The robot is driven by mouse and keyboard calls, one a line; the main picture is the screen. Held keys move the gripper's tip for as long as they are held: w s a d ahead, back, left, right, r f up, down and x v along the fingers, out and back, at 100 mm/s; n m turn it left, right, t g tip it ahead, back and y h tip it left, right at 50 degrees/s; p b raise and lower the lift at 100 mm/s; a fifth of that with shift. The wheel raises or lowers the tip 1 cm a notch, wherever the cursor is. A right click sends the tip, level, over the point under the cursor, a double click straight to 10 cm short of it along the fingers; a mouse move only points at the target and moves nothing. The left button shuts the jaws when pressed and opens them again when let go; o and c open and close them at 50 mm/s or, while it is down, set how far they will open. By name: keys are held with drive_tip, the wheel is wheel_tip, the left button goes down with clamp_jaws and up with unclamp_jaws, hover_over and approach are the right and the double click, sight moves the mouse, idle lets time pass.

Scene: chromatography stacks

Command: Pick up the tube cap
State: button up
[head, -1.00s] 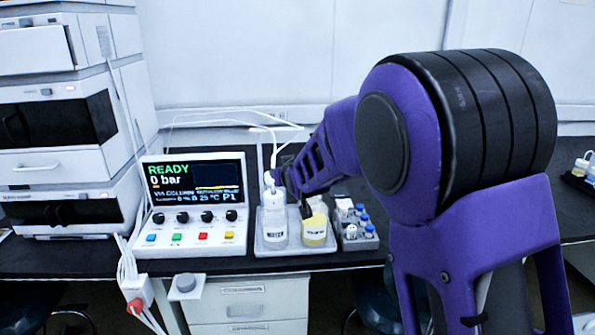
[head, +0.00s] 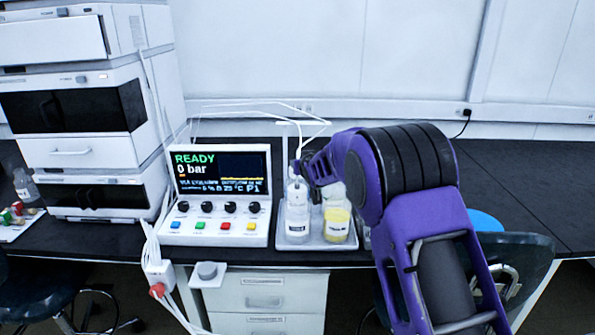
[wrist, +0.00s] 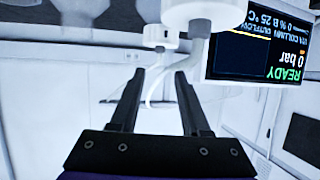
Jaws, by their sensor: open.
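I take the white top with tubing as the tube cap, but cannot be sure. My gripper (head: 316,193) is beside this top, small and partly hidden by my arm. In the wrist view my gripper (wrist: 160,72) is open, with nothing between its fingers. A small white cap-like piece (wrist: 158,34) and a larger white part (wrist: 190,12) lie beyond the fingertips.
A control panel reading READY (head: 218,195) stands left of the bottles. A stacked white instrument (head: 75,150) is farther left. Thin white tubing (head: 265,105) arches above the bottles. The bench (head: 520,190) is clear at the right.

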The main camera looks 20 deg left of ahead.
drive_tip(key=shift+x, duration=2.7)
drive_tip(key=shift+d, duration=0.1)
clamp_jaws()
